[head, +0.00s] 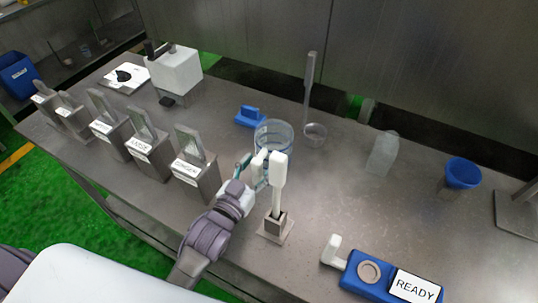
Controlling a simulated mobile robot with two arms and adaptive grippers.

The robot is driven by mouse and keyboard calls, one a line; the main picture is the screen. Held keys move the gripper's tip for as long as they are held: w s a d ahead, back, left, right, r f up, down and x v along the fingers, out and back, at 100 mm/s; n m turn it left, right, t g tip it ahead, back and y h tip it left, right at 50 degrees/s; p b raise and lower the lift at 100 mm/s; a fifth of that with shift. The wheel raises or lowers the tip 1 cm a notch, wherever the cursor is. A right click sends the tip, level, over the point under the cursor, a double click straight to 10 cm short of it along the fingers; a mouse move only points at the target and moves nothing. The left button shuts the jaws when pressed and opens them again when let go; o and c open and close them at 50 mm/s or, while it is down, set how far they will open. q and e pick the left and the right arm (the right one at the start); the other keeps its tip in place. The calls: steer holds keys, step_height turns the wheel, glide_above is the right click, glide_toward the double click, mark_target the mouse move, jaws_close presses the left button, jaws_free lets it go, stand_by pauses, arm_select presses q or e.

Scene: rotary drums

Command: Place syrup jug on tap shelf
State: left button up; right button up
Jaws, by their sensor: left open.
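A clear, wide cylindrical container (274,134) stands on the steel table just beyond my left gripper. It may be the syrup jug, but its label and handle do not show. A translucent squared bottle (383,153) stands further right. My left gripper (253,172) is open, with teal fingertips close to the near side of the clear container. Whether they touch it I cannot tell. A white upright post (278,185) on a small square base (275,232) stands right beside the gripper and partly hides the container. I cannot make out which part is the tap shelf. My right gripper is not in view.
Several labelled metal bins (195,180) line the table's left front. A white box machine (174,70) stands behind them. The table's middle right is clear.

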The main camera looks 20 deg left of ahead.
arm_select(q)
steer(key=shift+w, duration=0.15)
jaws_close()
steer(key=shift+r, duration=0.1)
stand_by(0.3)
